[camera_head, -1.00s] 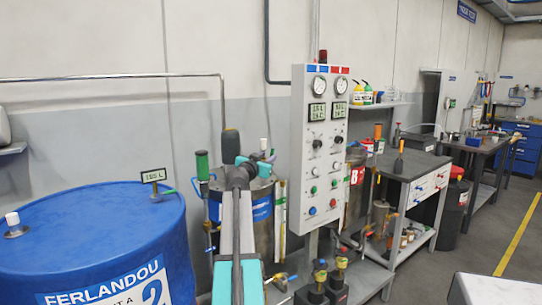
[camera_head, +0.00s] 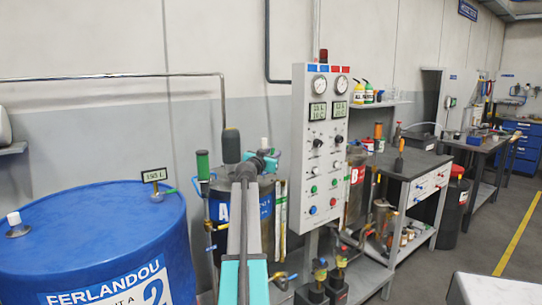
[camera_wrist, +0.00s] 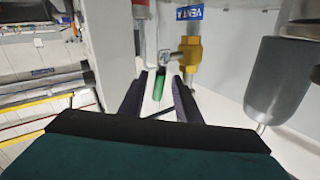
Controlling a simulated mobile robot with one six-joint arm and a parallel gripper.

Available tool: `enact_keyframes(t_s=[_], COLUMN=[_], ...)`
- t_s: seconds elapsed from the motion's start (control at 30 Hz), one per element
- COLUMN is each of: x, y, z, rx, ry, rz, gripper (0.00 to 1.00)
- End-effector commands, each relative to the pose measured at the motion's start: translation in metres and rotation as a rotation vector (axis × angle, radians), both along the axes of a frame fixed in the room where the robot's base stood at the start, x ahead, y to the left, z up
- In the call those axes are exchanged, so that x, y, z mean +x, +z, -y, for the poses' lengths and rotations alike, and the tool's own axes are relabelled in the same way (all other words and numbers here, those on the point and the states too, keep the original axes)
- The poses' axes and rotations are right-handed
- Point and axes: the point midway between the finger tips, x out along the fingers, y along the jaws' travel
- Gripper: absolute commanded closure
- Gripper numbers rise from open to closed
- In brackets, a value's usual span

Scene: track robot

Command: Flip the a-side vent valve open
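In the wrist view a blue tag reading VENT A (camera_wrist: 189,13) sits above a brass valve (camera_wrist: 190,50). A green lever handle (camera_wrist: 158,84) shows just left of and below the valve body. My gripper (camera_wrist: 160,78) is open, with one dark finger on each side of the green handle; I cannot tell whether either finger touches it. In the head view my gripper (camera_head: 264,160) is at the top of the A tank (camera_head: 224,212), left of the control panel. The vent valve is not clearly visible there, hidden by my arm and gripper.
The white control panel (camera_head: 320,150) stands close to the right of my gripper. A dark cylinder (camera_head: 231,145) rises close to its left. A large blue drum (camera_head: 100,235) stands at the front left. In the wrist view a grey cylinder (camera_wrist: 279,80) is at the right.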

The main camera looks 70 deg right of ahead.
Motion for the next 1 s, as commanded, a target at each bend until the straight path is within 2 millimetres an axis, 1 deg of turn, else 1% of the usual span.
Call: enact_keyframes(t_s=[0.03,0.2,1.0], x=[-0.0001,-0.0001,0.0034], y=[0.0001,0.0002,-0.0014], z=[0.0,0.0,-0.0013], rx=[0.0,0.0,-0.051], ry=[0.0,0.0,0.005], rz=[0.0,0.0,-0.03], gripper=[0.71,1.0,1.0])
